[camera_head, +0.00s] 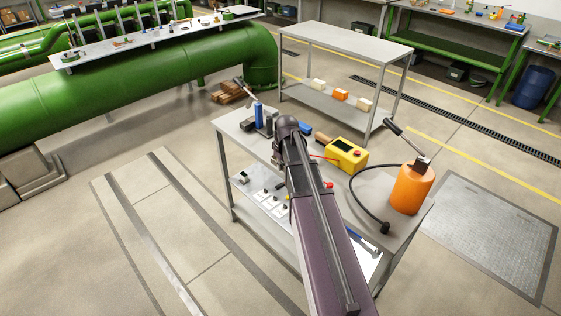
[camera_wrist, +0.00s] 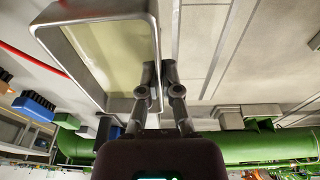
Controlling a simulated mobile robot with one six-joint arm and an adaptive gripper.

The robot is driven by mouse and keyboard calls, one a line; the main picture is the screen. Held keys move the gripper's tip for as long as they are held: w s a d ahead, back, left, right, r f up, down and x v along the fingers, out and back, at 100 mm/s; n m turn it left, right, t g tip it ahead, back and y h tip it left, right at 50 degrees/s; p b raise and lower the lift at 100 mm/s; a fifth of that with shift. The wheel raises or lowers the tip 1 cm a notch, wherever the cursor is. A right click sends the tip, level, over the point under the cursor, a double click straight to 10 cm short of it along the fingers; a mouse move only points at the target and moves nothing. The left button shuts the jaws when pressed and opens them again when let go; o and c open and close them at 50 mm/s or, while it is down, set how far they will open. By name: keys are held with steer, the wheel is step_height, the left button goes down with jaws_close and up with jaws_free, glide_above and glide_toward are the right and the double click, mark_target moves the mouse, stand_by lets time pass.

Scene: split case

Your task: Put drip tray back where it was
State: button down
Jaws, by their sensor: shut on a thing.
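The drip tray (camera_wrist: 154,20) shows in the wrist view as a shallow rectangular tray with a grey metal rim and a pale yellowish inside. It fills the upper left of that view. My gripper (camera_wrist: 158,70) is shut on the tray's rim near its lower right corner. In the head view my own arm covers the middle of the workbench (camera_head: 402,239), and I cannot make out the tray or the gripper's fingers there.
On the workbench stand a yellow box (camera_head: 347,153), an orange cylinder (camera_head: 411,188) with a black hose (camera_head: 363,205), and a blue bottle (camera_head: 259,115). Small items lie on its lower shelf. A second table (camera_head: 345,45) stands behind. Open floor lies left, before green pipes (camera_head: 130,85).

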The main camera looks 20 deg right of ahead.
steer(key=w+d, duration=0.1)
steer(key=w, duration=0.3)
steer(key=w+d, duration=0.1)
steer(key=w, duration=0.1)
steer(key=shift+d+f, duration=0.35)
steer(key=shift+w+b, duration=0.15)
steer(key=shift+b, duration=0.15)
steer(key=shift+w+d, duration=0.15)
steer(key=shift+w, duration=0.15)
steer(key=shift+w+d+f+b, duration=0.1)
steer(key=shift+w+f+b, duration=0.1)
steer(key=shift+f+b, duration=1.6)
steer(key=shift+f, duration=0.15)
steer(key=c, duration=0.8)
jaws_free()
